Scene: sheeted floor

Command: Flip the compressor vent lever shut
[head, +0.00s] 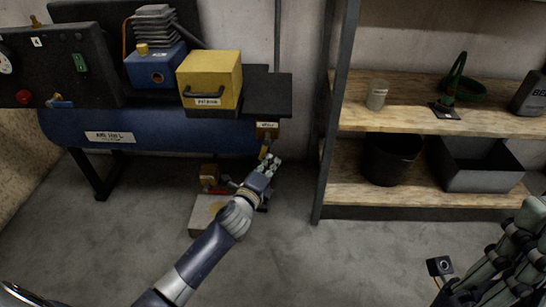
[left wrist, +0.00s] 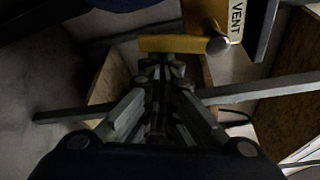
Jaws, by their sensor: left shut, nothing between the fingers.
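The blue compressor tank (head: 160,132) stands at the left. At its right end is a brass vent valve under a small label (head: 267,125); the left wrist view shows the label reading VENT (left wrist: 237,20). The yellow vent lever (left wrist: 170,44) runs sideways to the left from a round pivot (left wrist: 218,45) in that view. It also shows in the head view (head: 264,152), just above my left gripper (head: 272,162). My left gripper is shut and empty, its fingertips (left wrist: 160,64) close to the lever; contact is unclear. My right gripper (head: 500,265) is partly in view at the lower right.
A yellow box (head: 210,78) and blue pump (head: 155,68) sit on the compressor's top. A control panel (head: 55,65) is at far left. A box-like base (head: 203,216) with brass and red fittings stands below my left gripper. A wooden shelf (head: 420,119) stands right.

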